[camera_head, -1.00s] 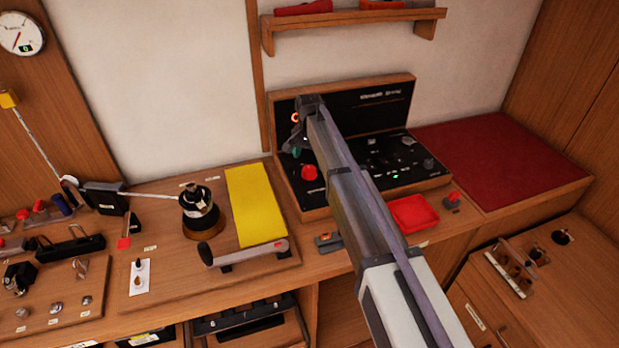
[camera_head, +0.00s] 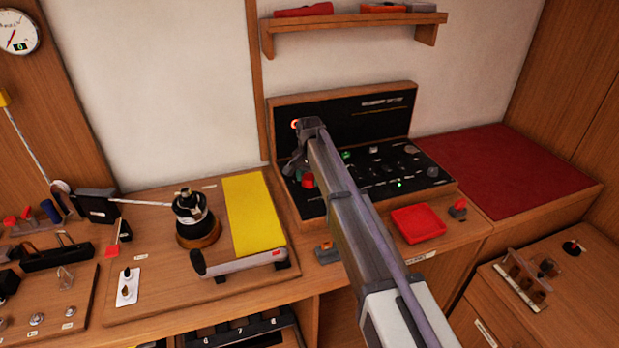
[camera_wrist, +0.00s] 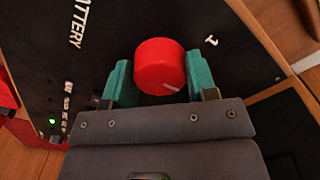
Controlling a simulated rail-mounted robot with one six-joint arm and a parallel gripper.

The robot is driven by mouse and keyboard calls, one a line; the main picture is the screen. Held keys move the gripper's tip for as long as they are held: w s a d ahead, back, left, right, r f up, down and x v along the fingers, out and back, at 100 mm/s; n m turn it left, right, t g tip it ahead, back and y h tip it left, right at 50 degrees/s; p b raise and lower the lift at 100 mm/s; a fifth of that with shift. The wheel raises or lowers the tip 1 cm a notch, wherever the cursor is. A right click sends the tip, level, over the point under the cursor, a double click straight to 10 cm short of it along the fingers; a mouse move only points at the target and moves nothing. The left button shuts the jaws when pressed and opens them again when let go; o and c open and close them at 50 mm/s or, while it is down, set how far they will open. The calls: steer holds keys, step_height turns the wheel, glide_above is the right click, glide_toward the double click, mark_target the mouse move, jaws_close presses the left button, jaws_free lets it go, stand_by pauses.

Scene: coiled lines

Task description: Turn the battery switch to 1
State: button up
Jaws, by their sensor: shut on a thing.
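The battery switch is a red round knob (camera_wrist: 160,66) on a black panel. In the wrist view it sits between the two green fingertips of my gripper (camera_wrist: 160,88), which is shut on it. A white mark on the knob points to the lower right side of its face. The printed "1" (camera_wrist: 211,40) lies to the right of the knob, and the word BATTERY (camera_wrist: 79,22) to its left. In the head view the red knob (camera_head: 308,180) shows beside my gripper (camera_head: 297,172) at the left end of the panel; my arm hides part of the panel.
The black panel (camera_head: 430,172) carries several other knobs and a lit green lamp. A red tray (camera_head: 418,223) and a small red-topped switch (camera_head: 458,208) are to the right. A winch (camera_head: 198,218), a yellow sheet (camera_head: 254,212) and a handle (camera_head: 240,262) are to the left.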

steer(key=shift+c, duration=0.6)
steer(key=shift+n, duration=0.3)
steer(key=n, duration=1.1)
steer(key=shift+n, duration=0.3)
steer(key=o, duration=0.9)
